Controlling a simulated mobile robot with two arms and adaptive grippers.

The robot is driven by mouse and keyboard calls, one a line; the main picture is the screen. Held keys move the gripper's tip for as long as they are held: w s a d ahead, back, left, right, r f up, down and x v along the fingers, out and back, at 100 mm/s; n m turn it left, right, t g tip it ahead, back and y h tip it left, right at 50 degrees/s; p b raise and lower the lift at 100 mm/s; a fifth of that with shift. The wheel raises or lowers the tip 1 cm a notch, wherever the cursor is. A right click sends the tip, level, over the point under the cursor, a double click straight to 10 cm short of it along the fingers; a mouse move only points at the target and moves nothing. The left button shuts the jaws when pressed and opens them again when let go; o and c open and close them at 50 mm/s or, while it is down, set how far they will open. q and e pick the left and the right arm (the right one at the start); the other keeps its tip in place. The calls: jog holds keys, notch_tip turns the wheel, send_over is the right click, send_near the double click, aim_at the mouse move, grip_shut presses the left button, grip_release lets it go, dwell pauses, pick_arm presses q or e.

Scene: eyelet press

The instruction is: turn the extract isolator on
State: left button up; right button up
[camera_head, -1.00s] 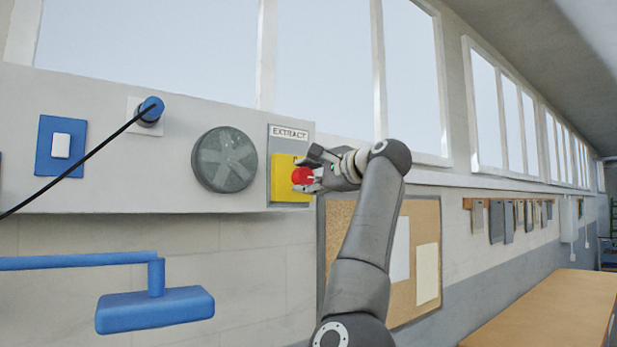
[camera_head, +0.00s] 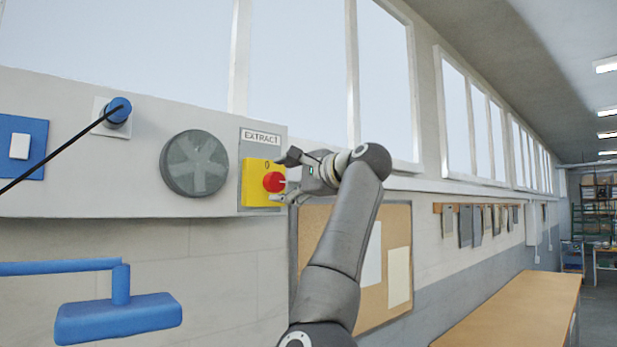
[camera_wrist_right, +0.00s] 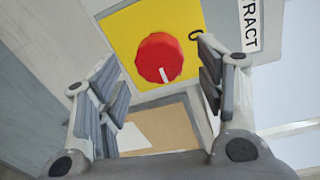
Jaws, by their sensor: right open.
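The extract isolator is a yellow plate (camera_head: 254,196) with a red rotary knob (camera_head: 273,182), on a grey panel under an EXTRACT label (camera_head: 261,136). A 0 is printed above the knob. The knob's white mark points right, a quarter turn from the 0. In the right wrist view the knob (camera_wrist_right: 158,58) is fully visible between the fingers, with the mark pointing down and the 0 to the right. My right gripper (camera_head: 289,178) is open in front of the knob, at its right side, with a finger above and one below. It holds nothing. My left gripper is out of view.
A round grey vent (camera_head: 194,164) is left of the isolator. Further left are a blue plug (camera_head: 118,111) with a black cable and a blue-framed switch (camera_head: 19,146). A blue arm-mounted fixture (camera_head: 119,317) juts out below. A pinboard (camera_head: 399,239) and wooden bench (camera_head: 515,315) are at right.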

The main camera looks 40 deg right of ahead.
jog(key=s, duration=1)
jog(key=shift+d+r, duration=0.25)
jog(key=shift+d, duration=0.15)
